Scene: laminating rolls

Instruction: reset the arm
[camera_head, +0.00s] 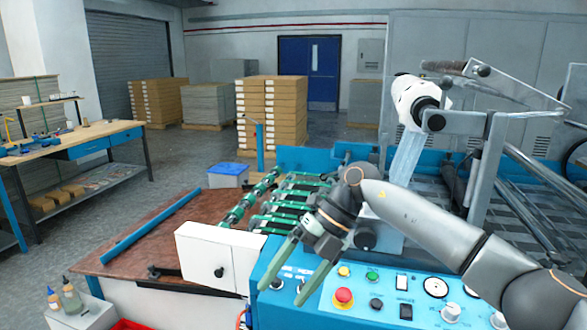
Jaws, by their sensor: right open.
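My right arm comes in from the right, over the blue control panel (395,295) of the laminating machine. My right gripper (288,277) is open and empty, its two green-grey fingers pointing down and left above the panel's left part. A laminating roll (418,103), white with a dark core at its end, sits up on the machine's frame at the right. A clear film hangs down from it. My left gripper is not in view.
A red emergency button (343,297) and several other buttons and knobs are on the panel. Green rollers or belts (290,205) lie behind it. A brown table (150,235) is at left, a workbench (80,138) farther left. Stacked boxes (272,115) stand behind; open floor lies between.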

